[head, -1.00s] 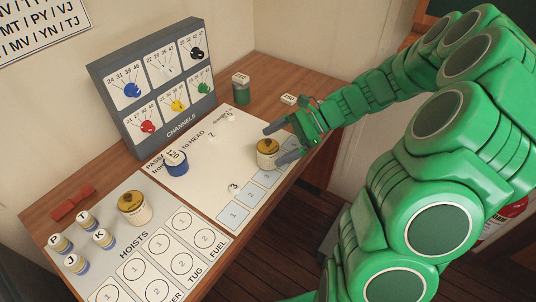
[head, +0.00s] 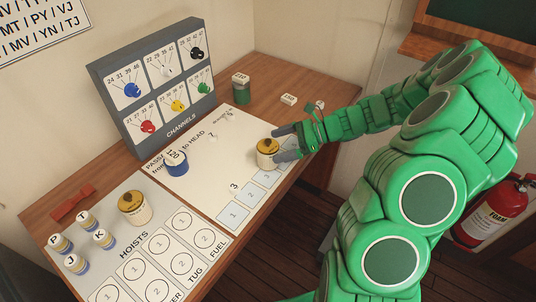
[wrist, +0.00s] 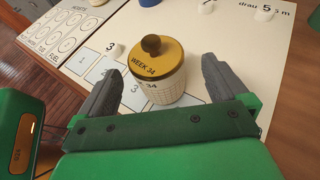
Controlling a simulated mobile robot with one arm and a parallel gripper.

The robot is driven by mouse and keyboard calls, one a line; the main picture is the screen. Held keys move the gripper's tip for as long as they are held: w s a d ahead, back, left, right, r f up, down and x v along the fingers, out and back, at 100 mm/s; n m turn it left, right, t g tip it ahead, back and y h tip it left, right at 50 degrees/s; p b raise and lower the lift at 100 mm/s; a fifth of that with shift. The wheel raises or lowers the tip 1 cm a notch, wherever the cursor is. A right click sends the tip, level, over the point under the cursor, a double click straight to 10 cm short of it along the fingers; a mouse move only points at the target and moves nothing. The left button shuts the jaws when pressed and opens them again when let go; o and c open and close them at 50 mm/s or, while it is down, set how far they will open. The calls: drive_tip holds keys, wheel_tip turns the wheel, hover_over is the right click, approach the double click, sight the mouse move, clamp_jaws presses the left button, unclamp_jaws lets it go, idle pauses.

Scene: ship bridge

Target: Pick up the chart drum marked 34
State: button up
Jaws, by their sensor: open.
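The chart drum marked 34 (wrist: 158,75) is a cream cylinder with a yellow lid and a dark knob. Its lid reads "WEEK 34" in the wrist view. It stands upright on the white passage sheet near the numbered squares, and it also shows in the head view (head: 267,155). My gripper (wrist: 162,88) is open, with one grey finger on the left of the drum and one on its right. Gaps show between the fingers and the drum. In the head view my gripper (head: 284,146) is at the drum's right side, and its far finger is partly hidden.
A similar yellow-lidded drum (head: 134,207) stands on the hoists sheet. A blue drum marked 120 (head: 176,163) and a green drum (head: 241,90) stand farther back. A small white piece (head: 234,187) is near the squares. The channels panel (head: 160,85) rises behind.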

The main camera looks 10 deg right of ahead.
sight(268, 150)
drive_tip(key=shift+x, duration=2.3)
drive_tip(key=shift+s+f, duration=0.1)
drive_tip(key=shift+s, duration=0.1)
drive_tip(key=c, duration=1.1)
